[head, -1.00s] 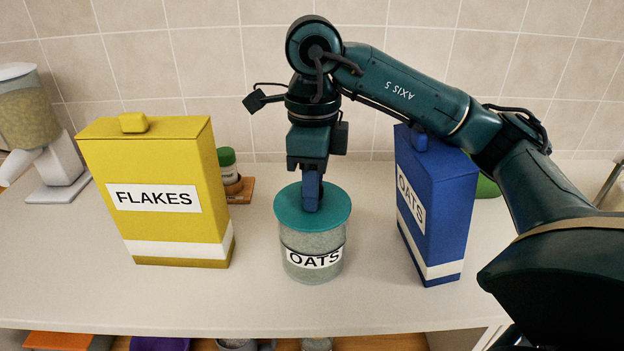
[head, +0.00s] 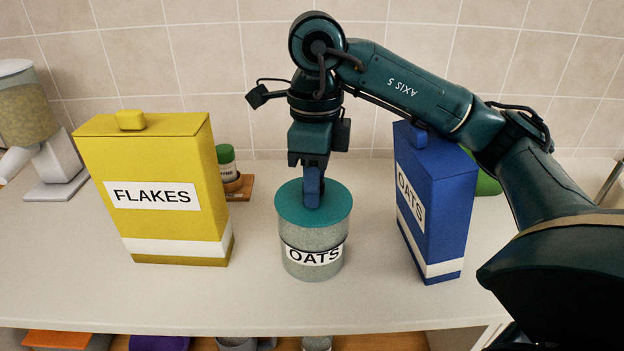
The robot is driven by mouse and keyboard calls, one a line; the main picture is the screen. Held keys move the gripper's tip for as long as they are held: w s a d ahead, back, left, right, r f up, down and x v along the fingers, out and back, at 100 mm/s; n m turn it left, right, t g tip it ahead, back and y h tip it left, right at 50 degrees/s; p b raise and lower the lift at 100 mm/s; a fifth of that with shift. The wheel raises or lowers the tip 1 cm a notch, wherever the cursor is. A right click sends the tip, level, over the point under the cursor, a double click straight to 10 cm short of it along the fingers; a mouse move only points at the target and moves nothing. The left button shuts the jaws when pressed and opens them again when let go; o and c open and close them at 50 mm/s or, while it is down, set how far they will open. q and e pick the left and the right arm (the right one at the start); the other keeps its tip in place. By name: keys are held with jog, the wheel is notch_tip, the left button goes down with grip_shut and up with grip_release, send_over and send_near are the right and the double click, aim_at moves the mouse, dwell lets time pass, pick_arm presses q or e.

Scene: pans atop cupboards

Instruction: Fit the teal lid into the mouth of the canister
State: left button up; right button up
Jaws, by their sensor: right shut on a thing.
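The canister (head: 313,240) is a grey-green cylinder with a white OATS label, standing upright on the counter between two boxes. The round teal lid (head: 332,204) lies over its top, roughly level and centred, and hides the mouth. No clear gap shows between lid and canister, but I cannot tell whether the lid is seated in the mouth. My right gripper (head: 312,196) points down from above and is shut on the teal lid at its middle. Its fingers hide the part they grip. My left gripper is out of view.
A yellow FLAKES box (head: 155,220) stands left of the canister. A blue OATS box (head: 437,215) stands close on the right, under my right forearm. A green-lidded jar (head: 227,168) is behind, and a dispenser (head: 40,130) is far left. The counter front (head: 200,300) is clear.

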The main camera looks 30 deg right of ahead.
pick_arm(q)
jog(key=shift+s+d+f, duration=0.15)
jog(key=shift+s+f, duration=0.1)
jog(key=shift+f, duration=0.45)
pick_arm(e)
jog(key=shift+s+f+g, duration=0.15)
jog(key=shift+f, duration=0.5)
jog(key=shift+s+f+g, duration=0.15)
jog(key=shift+f, duration=0.5)
jog(key=o, duration=1.1)
jog(key=shift+d, duration=0.15)
jog(key=shift+d+r+p, duration=0.1)
jog(key=shift+r+p, duration=0.6)
jog(key=shift+r, duration=0.05)
jog(key=r+p, duration=0.2)
jog(key=w+r+p, duration=0.1)
jog(key=shift+d+r, duration=0.3)
jog(key=r+p, duration=0.4)
jog(key=r, duration=0.1)
jog(key=shift+s+a+r, duration=0.15)
jog(key=shift+a+r, duration=0.1)
jog(key=shift+a, duration=0.15)
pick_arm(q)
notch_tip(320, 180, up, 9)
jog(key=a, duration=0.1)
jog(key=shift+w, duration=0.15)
